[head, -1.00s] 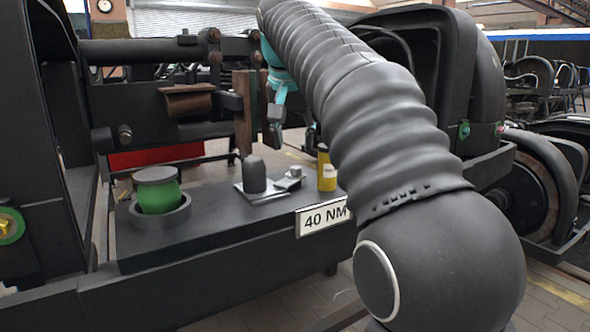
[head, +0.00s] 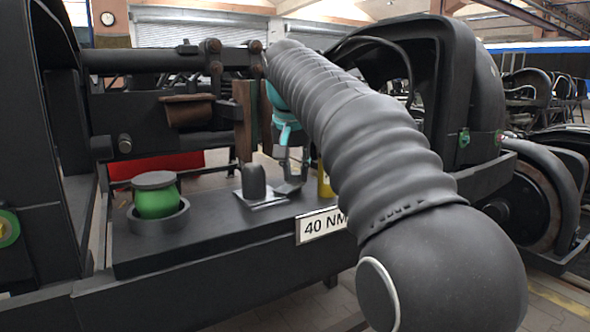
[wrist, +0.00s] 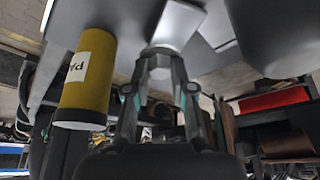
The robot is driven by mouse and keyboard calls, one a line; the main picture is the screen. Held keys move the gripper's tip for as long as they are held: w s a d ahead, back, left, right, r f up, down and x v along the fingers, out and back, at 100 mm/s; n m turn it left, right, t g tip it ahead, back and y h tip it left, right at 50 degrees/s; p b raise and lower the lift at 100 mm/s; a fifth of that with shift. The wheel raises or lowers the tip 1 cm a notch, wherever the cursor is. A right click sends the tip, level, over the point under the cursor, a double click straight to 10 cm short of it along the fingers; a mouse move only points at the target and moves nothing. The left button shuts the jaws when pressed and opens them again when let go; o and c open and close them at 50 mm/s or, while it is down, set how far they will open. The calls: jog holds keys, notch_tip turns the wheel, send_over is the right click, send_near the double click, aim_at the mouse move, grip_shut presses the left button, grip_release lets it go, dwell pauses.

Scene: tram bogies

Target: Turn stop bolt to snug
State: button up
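The stop bolt, a small silver piece on a metal plate (head: 268,203), is mostly hidden by my gripper (head: 289,188) in the head view. My gripper is low over the plate, fingers pointing down. In the wrist view, my fingertips (wrist: 162,64) lie on either side of the silver bolt head (wrist: 163,49). They are a little apart, and I cannot tell whether they press on it. A dark rounded post (head: 253,182) stands on the plate, left of my gripper. A sign reading 40 NM (head: 321,226) is on the bench's front edge.
A yellow cylinder (wrist: 88,75) stands close beside my gripper; my arm partly hides it in the head view. A green pot with a dark lid (head: 157,197) sits in a ring at the left. Brown upright plates (head: 243,122) stand just behind the post. The bench between pot and plate is clear.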

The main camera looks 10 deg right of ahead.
aim_at(289, 191)
jog(key=shift+r+m+p, duration=0.1)
jog(key=shift+m+p, duration=0.3)
jog(key=shift+p, duration=0.2)
grip_shut()
jog(key=o, duration=0.9)
grip_release()
jog(key=v, duration=1.1)
jog(key=shift+a+r, duration=0.25)
jog(key=shift+r, duration=0.1)
